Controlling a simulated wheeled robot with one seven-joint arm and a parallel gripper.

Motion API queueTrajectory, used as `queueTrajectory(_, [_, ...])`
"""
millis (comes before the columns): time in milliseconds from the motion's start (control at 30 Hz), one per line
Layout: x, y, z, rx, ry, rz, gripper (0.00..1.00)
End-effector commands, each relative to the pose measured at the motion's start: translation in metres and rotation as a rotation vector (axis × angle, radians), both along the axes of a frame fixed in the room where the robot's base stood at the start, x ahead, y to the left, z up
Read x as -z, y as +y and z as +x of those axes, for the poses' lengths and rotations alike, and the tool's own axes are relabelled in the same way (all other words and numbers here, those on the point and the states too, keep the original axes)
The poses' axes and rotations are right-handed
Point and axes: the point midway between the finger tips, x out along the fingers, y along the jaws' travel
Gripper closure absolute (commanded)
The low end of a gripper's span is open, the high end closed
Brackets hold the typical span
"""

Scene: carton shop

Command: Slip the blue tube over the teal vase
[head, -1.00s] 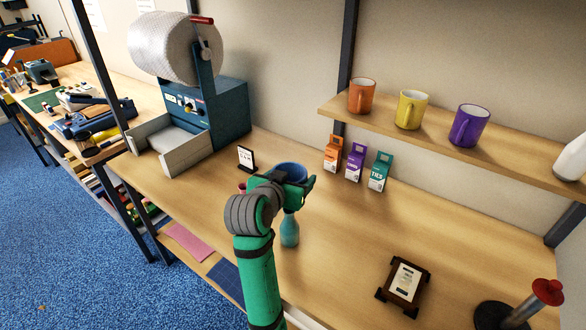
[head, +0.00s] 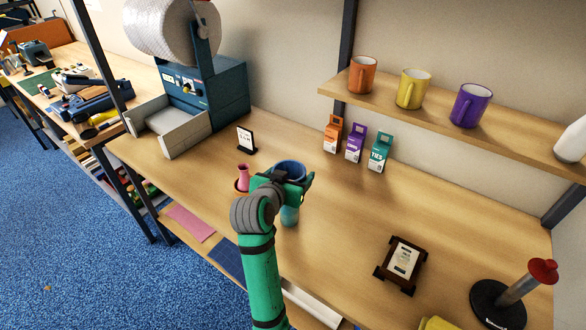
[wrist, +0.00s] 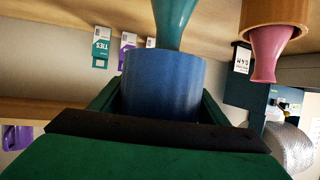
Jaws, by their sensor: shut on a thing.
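My gripper (head: 288,176) is shut on the blue tube (head: 291,167) and holds it upright above the table. The teal vase (head: 289,216) stands directly below it; only its lower body shows in the head view. In the wrist view, which is upside down, the blue tube (wrist: 163,85) sits between my fingers (wrist: 160,110). The teal vase (wrist: 174,18) narrows to its neck at the tube's lower rim. The neck's end is hidden, apparently inside the tube; how deep I cannot tell.
A pink vase (head: 243,173) with an orange ring (head: 238,186) around its lower part stands left of my gripper. A small sign (head: 246,140) is behind it. Small cartons (head: 355,145) stand at the wall, under the mug shelf (head: 430,121). A framed card (head: 402,262) lies right.

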Motion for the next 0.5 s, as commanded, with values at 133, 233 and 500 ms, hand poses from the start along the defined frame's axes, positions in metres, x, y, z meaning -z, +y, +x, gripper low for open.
queueTrajectory(133, [0.011,0.0,0.0,0.0,0.001,0.0,0.52])
queueTrajectory(233, [0.018,0.0,0.0,0.0,0.0,0.0,0.52])
queueTrajectory(500, [0.036,0.0,0.0,0.001,0.001,0.0,0.52])
